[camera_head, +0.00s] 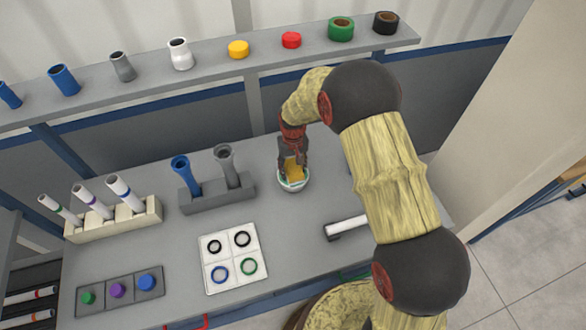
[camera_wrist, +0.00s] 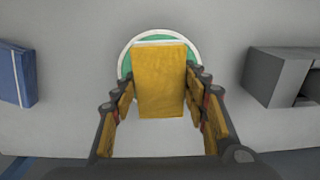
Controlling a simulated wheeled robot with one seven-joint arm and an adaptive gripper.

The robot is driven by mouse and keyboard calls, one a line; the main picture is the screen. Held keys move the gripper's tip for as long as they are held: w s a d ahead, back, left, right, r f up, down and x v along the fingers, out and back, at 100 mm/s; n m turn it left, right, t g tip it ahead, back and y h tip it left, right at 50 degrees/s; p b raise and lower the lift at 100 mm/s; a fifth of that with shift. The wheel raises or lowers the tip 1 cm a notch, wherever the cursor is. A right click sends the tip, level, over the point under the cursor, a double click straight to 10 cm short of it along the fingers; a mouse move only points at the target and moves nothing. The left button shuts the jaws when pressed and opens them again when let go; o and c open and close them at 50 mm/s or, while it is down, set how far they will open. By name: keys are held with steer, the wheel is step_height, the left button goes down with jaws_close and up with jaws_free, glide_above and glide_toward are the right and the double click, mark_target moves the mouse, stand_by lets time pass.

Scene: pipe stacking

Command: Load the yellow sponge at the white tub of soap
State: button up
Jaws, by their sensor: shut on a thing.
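The yellow sponge (camera_wrist: 159,80) is held between the fingers of my gripper (camera_wrist: 160,95), which is shut on it. The white tub (camera_wrist: 122,56) lies below the sponge in the wrist view, with green soap showing inside its rim. In the head view the sponge (camera_head: 293,168) sits at the mouth of the tub (camera_head: 293,184), with my gripper (camera_head: 293,150) right above. The sponge hides much of the tub's inside, so I cannot tell whether it touches the soap.
A grey holder (camera_head: 216,194) with a blue and a grey pipe stands left of the tub. A white tray with rings (camera_head: 233,260), a rack of white tubes (camera_head: 115,220) and a grey block with colored caps (camera_head: 119,294) lie further left and front. A shelf (camera_head: 215,66) runs behind.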

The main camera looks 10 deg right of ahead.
mark_target(293, 169)
stand_by(0.4)
steer(key=shift+r+p, duration=2.05)
steer(key=shift+r, duration=1.4)
steer(key=shift+s+f, duration=0.2)
steer(key=shift+f, duration=0.05)
steer(key=s+d+f+b, duration=0.1)
steer(key=d+b, duration=0.1)
steer(key=d, duration=0.2)
steer(key=s+d+f+m+b, duration=0.1)
steer(key=s+d+f+b, duration=0.1)
steer(key=d, duration=0.1)
steer(key=s+d+f+m+b, duration=0.1)
steer(key=s+d+b, duration=0.1)
steer(key=d+b, duration=0.1)
steer(key=shift+s+d+f, duration=0.1)
steer(key=shift+d+f, duration=0.1)
steer(key=shift+d, duration=0.2)
steer(key=shift+s+d+f, duration=0.1)
steer(key=shift+d+f, duration=0.05)
steer(key=shift+d, duration=0.5)
